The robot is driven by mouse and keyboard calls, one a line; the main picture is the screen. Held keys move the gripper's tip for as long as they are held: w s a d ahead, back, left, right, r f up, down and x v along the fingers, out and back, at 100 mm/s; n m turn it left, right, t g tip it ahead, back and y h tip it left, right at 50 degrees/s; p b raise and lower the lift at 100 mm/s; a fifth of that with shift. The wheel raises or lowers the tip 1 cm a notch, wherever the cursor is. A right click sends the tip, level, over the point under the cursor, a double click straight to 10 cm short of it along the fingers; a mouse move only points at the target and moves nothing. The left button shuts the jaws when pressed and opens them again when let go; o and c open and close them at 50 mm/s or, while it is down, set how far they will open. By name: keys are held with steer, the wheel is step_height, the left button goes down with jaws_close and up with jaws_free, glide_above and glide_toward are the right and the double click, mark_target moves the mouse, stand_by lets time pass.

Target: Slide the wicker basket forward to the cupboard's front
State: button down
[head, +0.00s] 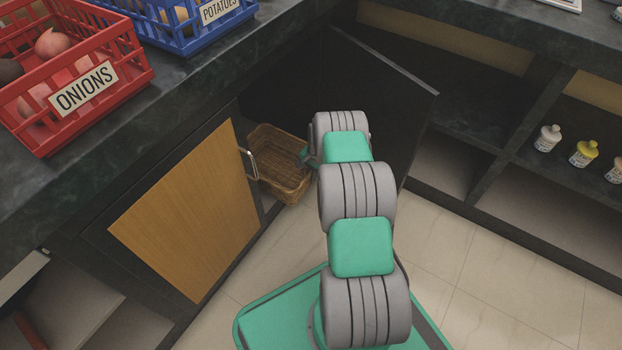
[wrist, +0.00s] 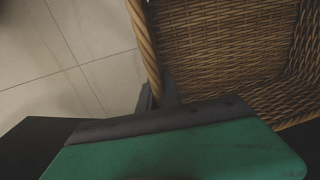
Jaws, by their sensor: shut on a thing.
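The brown wicker basket (head: 272,178) sits at the corner cupboard's opening in the head view, between the wooden door and the open dark door. In the wrist view its woven inside (wrist: 220,45) fills the upper right and looks empty. My gripper (wrist: 157,94) is shut on the basket's rim, with one grey finger on each side of the wall. In the head view my gripper (head: 307,157) is at the basket's right side, partly hidden by my arm. The cupboard (head: 290,105) is dark inside, and its depth is hard to make out.
The wooden door (head: 195,215) with a metal handle (head: 248,164) is close at the basket's left. The open dark door (head: 375,95) stands to the right, behind my arm. Red (head: 110,105) and blue (head: 180,40) crates sit on the counter. Tiled floor (head: 470,270) is clear at right.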

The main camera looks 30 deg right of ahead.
steer(key=shift+a, duration=0.25)
steer(key=c, duration=1.9)
jaws_free()
steer(key=shift+a, duration=0.1)
steer(key=o, duration=0.4)
steer(key=shift+w, duration=0.1)
steer(key=shift+r, duration=0.1)
steer(key=r+p, duration=0.1)
steer(key=r, duration=0.1)
steer(key=r+p, duration=0.1)
steer(key=r, duration=0.2)
steer(key=s+r+p, duration=0.1)
steer(key=r, duration=0.1)
steer(key=shift+d+r, duration=0.2)
steer(key=shift+r, duration=0.1)
steer(key=shift+w, duration=0.1)
